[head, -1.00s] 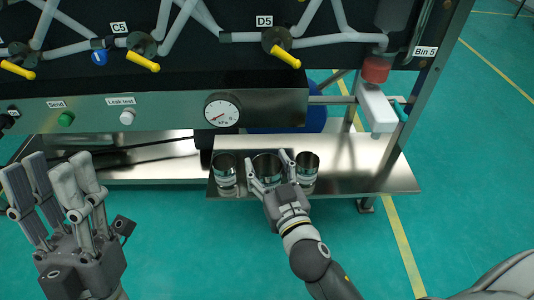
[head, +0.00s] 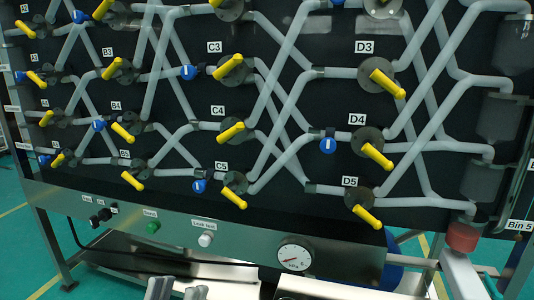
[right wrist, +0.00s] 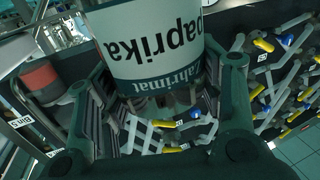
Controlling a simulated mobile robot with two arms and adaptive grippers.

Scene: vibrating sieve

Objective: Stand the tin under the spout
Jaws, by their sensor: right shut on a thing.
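The tin (right wrist: 155,45) fills the top of the right wrist view, with a white label reading "paprika" upside down there. My right gripper (right wrist: 155,105) is shut on it, a finger on each side. In the head view the right gripper does not show. The spout (head: 460,278) is a pale chute under a red collar (head: 461,237) at the lower right of the head view. The collar also shows at the left of the right wrist view (right wrist: 40,78). Only the fingertips of my left gripper (head: 178,291) show at the bottom edge; they stand apart, with nothing seen between them.
The black panel (head: 300,105) carries grey pipes, yellow-handled valves and blue tags. A pressure gauge (head: 293,255) sits on the metal front strip below. The shelf beneath is mostly cut off by the frame's bottom edge. A "Bin 5" label (head: 520,225) marks the right post.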

